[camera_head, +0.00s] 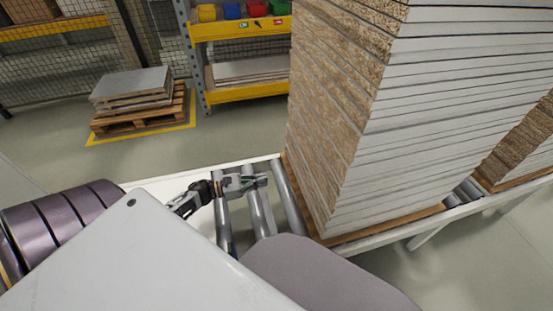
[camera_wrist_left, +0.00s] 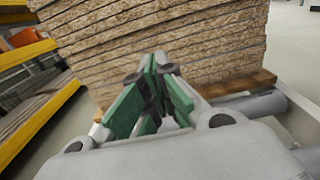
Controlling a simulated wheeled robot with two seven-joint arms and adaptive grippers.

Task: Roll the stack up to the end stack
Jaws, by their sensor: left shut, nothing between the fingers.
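A tall stack of white-faced boards (camera_head: 440,125) with bare chipboard edges rests on a thin brown base board (camera_head: 385,229) on the roller conveyor (camera_head: 285,192). A second stack (camera_head: 525,140) stands at the right edge of the head view, with a gap between the two. My left gripper (camera_head: 262,181) is over the rollers, left of the near stack and apart from it. It is shut and empty. In the left wrist view its green-padded fingers (camera_wrist_left: 150,85) point at the chipboard side of the stack (camera_wrist_left: 170,45). My right gripper is not in view.
A pallet with grey boards (camera_head: 135,95) stands on the floor at the far left. Behind the conveyor is a yellow-beamed shelf (camera_head: 240,92) with coloured bins. Bare rollers lie left of the near stack, and a few show between the stacks.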

